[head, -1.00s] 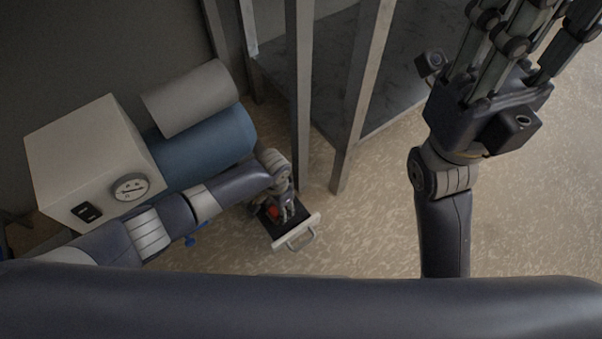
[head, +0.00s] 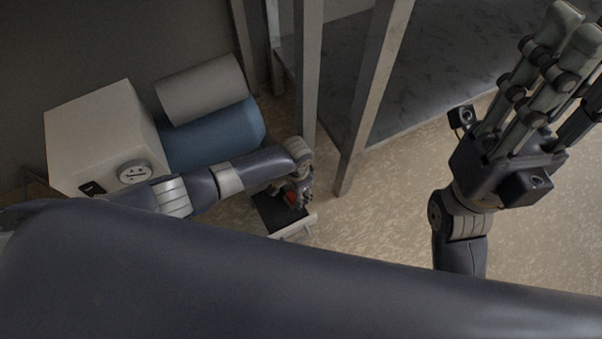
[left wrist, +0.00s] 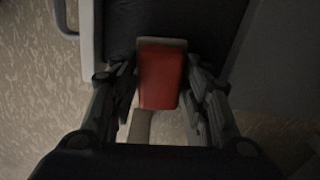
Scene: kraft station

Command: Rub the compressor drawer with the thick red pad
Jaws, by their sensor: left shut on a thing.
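The compressor is a cream box (head: 103,138) with a gauge, next to a blue tank (head: 212,137). Its open drawer (head: 268,214) has a dark inside and a pale front with a handle. My left gripper (head: 299,193) is at the drawer. In the left wrist view my left gripper (left wrist: 160,92) is shut on the thick red pad (left wrist: 161,78), which is over the dark drawer floor (left wrist: 178,20). I cannot tell whether the pad touches it. The pad shows as a small red patch in the head view (head: 290,197). My right gripper (head: 545,75) is raised at the right, its fingers apart and holding nothing.
A grey roll (head: 201,89) lies above the blue tank. Grey metal posts (head: 372,95) and a dark shelf (head: 430,65) stand beyond the drawer. The speckled floor (head: 390,210) between the drawer and my right arm is clear.

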